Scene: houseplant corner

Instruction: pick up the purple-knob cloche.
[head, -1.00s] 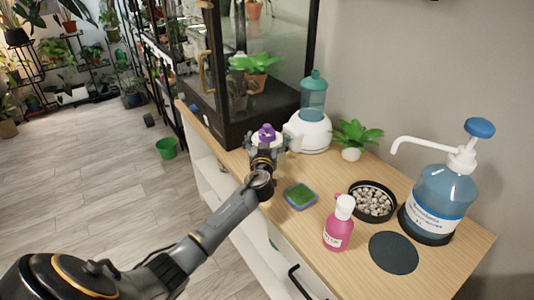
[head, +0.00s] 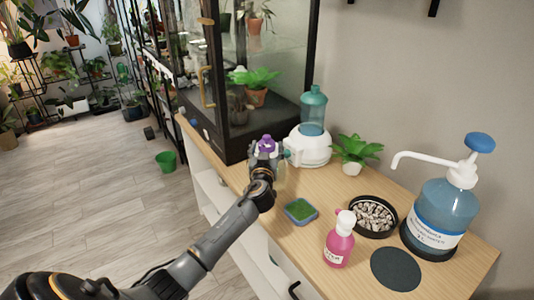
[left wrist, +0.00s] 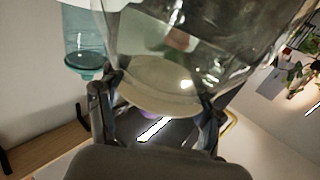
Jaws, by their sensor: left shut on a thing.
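The purple-knob cloche (head: 267,144) is at the left part of the wooden cabinet top, in front of the glass case. In the head view mainly its purple knob shows; my gripper hides most of the rest. My left gripper (head: 266,154) is shut on it, from the near side. In the left wrist view the clear glass of the cloche (left wrist: 165,45) fills the space between and beyond the two fingers of my left gripper (left wrist: 160,94). A bit of purple shows below the glass there. I cannot tell whether the cloche is clear of the surface. My right gripper is not in view.
The glass case (head: 262,75) stands close behind the cloche; a white-based teal bottle (head: 312,110) is just right. A green sponge dish (head: 300,211), pink bottle (head: 340,240), pebble bowl (head: 374,217), dark round mat (head: 397,269) and pump bottle (head: 440,210) occupy the right side.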

